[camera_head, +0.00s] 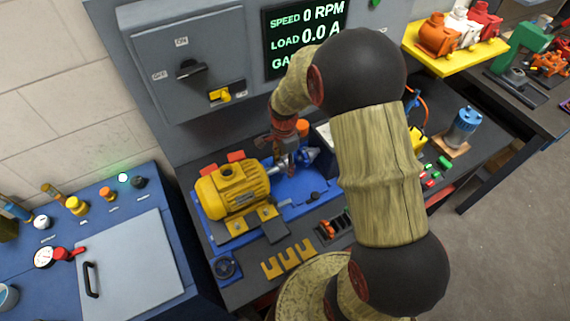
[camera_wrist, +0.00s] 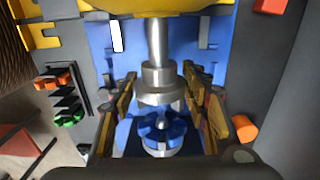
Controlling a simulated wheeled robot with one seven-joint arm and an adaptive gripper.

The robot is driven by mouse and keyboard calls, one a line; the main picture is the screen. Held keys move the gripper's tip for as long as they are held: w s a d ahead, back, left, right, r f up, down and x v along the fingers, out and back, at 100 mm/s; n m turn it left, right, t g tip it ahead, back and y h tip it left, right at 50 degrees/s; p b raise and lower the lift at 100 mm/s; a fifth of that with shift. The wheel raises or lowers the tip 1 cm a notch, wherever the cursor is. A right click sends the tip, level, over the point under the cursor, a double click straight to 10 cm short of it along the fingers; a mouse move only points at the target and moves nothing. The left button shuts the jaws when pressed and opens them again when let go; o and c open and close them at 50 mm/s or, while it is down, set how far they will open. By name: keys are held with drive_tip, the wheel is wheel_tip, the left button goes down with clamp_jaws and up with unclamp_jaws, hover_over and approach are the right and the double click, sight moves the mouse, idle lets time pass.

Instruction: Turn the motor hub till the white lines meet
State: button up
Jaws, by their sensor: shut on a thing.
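The yellow motor (camera_head: 232,188) sits on a blue base (camera_head: 290,211), and its steel shaft (camera_wrist: 157,42) shows in the wrist view. The silver motor hub (camera_wrist: 160,80) is on the end of this shaft. A blue toothed coupling piece (camera_wrist: 158,130) lies in line with the hub, nearer the wrist camera. My gripper (camera_wrist: 161,72) has one finger on each side of the hub, with the fingertips closed against it. In the head view my gripper (camera_head: 287,160) reaches down beside the motor and partly hides the coupling. I cannot make out white lines on the hub.
A grey panel (camera_head: 190,50) with a knob stands behind the bench. A blue motor (camera_head: 464,127) is at the right. A blue cabinet (camera_head: 70,225) stands left.

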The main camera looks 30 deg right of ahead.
drive_tip(key=shift+c, duration=1.2)
drive_tip(key=shift+r+g+p, duration=0.1)
drive_tip(key=shift+g+p, duration=0.2)
drive_tip(key=shift+p, duration=0.15)
drive_tip(key=shift+w+p, duration=0.1)
drive_tip(key=shift+p, duration=0.2)
drive_tip(key=shift+g, duration=0.5)
drive_tip(key=o, duration=1.2)
